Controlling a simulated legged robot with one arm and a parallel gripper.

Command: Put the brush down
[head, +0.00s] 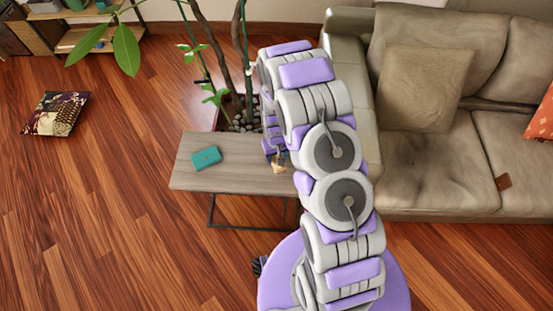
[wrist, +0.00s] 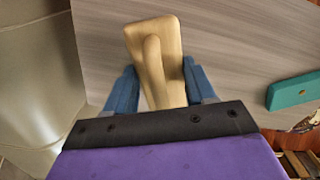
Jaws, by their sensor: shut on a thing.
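The brush (wrist: 153,45) is a light tan, wooden-looking piece with a raised ridge along its middle. In the wrist view it sits between the two blue fingers of my gripper (wrist: 155,88), which is shut on it. In the head view my gripper (head: 275,157) points down over the right end of the grey wooden side table (head: 235,180), and a small tan part of the brush (head: 279,166) shows below it. I cannot tell whether the brush touches the tabletop. My arm hides part of this area.
A teal box-like object (head: 205,158) lies on the left of the tabletop. A beige sofa (head: 430,180) stands at right, and a plant in a pebble-filled planter (head: 240,118) stands behind the table. A patterned cushion (head: 57,113) lies on the wooden floor at left.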

